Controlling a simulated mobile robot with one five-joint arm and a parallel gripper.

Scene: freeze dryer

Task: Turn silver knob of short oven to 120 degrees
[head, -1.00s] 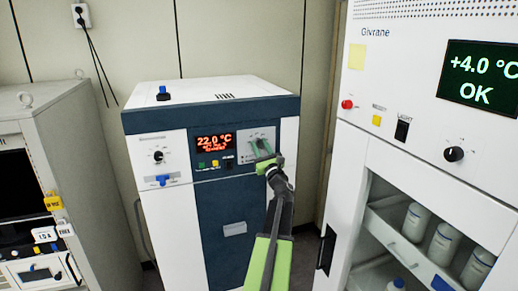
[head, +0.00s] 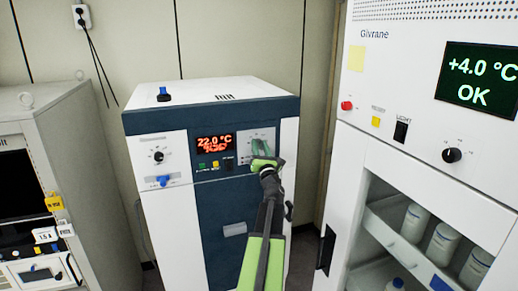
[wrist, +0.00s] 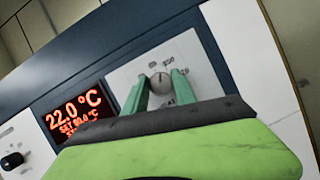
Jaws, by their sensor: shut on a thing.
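The short oven (head: 220,105) is the white and dark blue cabinet in the middle of the head view. Its red display (head: 214,143) reads 22.0 °C, with a smaller set line below that is hard to read; the display (wrist: 78,116) also shows tilted in the wrist view. The silver knob (wrist: 161,88) sits on a pale dial plate right of the display in the wrist view. My gripper (wrist: 161,92) is shut on the silver knob, with one green finger on each side. In the head view my gripper (head: 262,150) covers the knob.
A black knob (head: 158,156) and a blue handle (head: 163,181) are on the oven's left panel. A tall white fridge (head: 430,130) stands close on the right, its display reading +4.0 °C OK. A grey cabinet (head: 85,150) stands on the left.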

